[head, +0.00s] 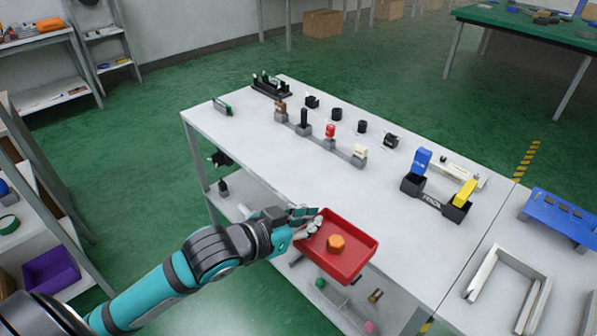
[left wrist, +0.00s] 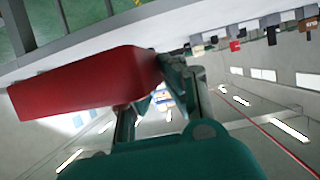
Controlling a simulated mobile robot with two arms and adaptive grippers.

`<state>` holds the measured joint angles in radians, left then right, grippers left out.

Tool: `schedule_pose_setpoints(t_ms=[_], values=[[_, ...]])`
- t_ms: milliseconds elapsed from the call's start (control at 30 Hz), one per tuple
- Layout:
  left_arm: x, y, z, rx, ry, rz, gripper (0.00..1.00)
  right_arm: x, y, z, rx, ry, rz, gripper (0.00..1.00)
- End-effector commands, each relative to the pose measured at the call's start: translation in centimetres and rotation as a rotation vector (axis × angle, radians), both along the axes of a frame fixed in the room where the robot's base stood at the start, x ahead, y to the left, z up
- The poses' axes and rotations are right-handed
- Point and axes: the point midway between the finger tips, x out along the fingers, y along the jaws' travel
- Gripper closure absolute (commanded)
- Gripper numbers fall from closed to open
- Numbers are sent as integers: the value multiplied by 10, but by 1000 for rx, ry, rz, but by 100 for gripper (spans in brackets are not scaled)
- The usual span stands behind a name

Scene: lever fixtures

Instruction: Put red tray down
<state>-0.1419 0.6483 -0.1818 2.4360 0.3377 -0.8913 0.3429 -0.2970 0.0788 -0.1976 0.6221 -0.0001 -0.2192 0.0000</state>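The red tray (head: 352,262) is at the front edge of the white table in the head view, with an orange nut-like block (head: 336,242) inside it. My left gripper (head: 312,222) is at the tray's left end, its fingers shut on the tray's wall. In the left wrist view the red tray (left wrist: 80,85) fills the left side, with the left gripper's fingers (left wrist: 160,85) at its end. I cannot tell whether the tray touches the table. My right gripper is in neither view.
The table's left-middle surface is clear. A lower shelf (head: 235,205) holds small items.

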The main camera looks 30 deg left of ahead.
Motion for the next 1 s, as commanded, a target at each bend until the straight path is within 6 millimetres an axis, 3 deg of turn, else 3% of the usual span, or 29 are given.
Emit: schedule_pose_setpoints(t_ms=[167, 500, 700, 867, 1000], values=[[22, 0, 2, -1, -4, -12, 100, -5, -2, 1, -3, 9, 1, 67], [107, -4, -6, -3, -1, -10, 100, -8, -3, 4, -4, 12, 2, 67], [148, -6, -11, -3, 0, -11, 100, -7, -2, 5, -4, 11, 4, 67], [159, -7, -14, -1, 0, -13, 100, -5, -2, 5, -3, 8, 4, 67], [159, -7, -27, -1, 5, -12, 100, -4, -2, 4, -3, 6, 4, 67]])
